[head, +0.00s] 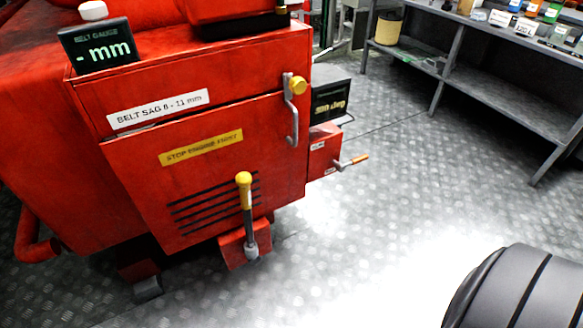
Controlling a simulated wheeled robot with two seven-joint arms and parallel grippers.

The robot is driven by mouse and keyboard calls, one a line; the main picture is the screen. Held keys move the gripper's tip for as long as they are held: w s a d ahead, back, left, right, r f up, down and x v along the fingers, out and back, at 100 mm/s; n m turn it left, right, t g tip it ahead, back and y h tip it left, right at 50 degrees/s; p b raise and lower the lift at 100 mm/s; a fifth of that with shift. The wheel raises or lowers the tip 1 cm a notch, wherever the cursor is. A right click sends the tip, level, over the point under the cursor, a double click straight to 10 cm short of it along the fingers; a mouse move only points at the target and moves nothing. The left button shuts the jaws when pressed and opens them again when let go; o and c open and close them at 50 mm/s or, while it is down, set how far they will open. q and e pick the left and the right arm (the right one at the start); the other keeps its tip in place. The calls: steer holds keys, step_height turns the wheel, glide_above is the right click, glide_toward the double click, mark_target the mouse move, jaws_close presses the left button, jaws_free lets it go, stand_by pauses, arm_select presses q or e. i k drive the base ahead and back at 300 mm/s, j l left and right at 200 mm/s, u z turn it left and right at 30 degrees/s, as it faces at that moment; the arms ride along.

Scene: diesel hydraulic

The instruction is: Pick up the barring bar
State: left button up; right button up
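An upright dark bar with a yellow grip and rounded yellow top (246,205) stands in front of the red machine's lower panel. Its lower end sits in a grey socket on a red bracket (233,252). It looks like the barring bar, but no label confirms this. Neither of my grippers is in view.
The red machine (90,170) has a door with a grey latch handle (292,115). A small red box with an orange-tipped crank (352,161) juts from its right side. A grey shelf bench (510,95) stands at the back right. Chequered floor between them is clear.

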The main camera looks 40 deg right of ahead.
mark_target(243, 180)
steer(key=z, duration=0.75)
